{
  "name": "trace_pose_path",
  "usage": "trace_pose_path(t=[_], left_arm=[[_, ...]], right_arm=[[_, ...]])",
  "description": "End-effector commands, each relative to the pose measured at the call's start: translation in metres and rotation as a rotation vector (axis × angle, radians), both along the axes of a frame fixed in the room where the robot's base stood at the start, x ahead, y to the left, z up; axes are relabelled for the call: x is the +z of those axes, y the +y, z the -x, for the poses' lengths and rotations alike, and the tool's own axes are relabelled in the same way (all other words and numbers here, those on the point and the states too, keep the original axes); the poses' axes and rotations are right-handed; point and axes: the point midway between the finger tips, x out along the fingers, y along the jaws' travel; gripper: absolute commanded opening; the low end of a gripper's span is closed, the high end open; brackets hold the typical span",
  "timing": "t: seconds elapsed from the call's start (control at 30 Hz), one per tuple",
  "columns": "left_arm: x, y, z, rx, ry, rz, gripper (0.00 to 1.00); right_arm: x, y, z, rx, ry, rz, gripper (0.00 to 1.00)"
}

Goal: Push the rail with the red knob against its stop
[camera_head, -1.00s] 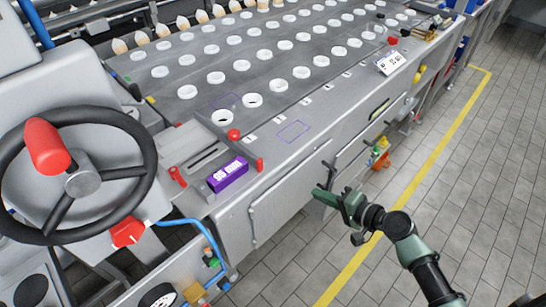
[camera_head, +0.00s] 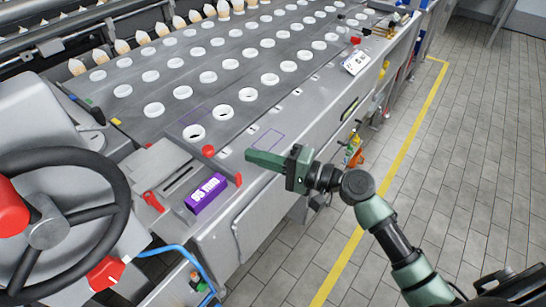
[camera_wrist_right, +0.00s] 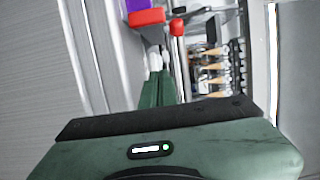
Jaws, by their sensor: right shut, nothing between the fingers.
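A red knob (camera_head: 208,151) stands on the near end of the grey machine bed, beside the front strip. Which strip is the rail it belongs to, and its stop, I cannot tell clearly. My right gripper (camera_head: 250,157) is shut and empty above the machine's front edge, its tip pointing left, to the right of the knob and apart from it in the head view. In the right wrist view, the shut green fingers (camera_wrist_right: 156,75) point toward a red block (camera_wrist_right: 146,17) and a small red knob (camera_wrist_right: 177,26). My left gripper is not in view.
A purple block (camera_head: 206,193) with white lettering lies between two red levers near the knob. Rows of white rings (camera_head: 194,133) cover the bed. A black handwheel (camera_head: 60,222) stands at left. Another red knob (camera_head: 355,40) is far back. The tiled floor at right is open.

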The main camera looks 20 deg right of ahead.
Motion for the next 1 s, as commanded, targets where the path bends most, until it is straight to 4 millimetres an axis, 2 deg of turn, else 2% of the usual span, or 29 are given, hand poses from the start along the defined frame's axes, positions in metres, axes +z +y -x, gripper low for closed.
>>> trace_pose_path(t=[0.13, 0.33, 0.5, 0.87, 1.0], left_arm=[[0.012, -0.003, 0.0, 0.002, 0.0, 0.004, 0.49], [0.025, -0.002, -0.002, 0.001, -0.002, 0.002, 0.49], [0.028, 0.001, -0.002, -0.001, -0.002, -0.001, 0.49], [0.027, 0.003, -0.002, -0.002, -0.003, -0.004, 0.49], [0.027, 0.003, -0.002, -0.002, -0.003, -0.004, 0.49]], right_arm=[[0.004, 0.025, -0.02, 0.001, 0.0, -0.004, 0.0], [0.002, 0.047, -0.001, 0.001, 0.002, 0.001, 0.0], [0.0, 0.054, 0.005, 0.0, 0.001, 0.001, 0.0], [-0.001, 0.056, 0.006, 0.0, 0.0, 0.001, 0.0], [-0.001, 0.068, 0.015, 0.003, 0.0, 0.001, 0.0]])
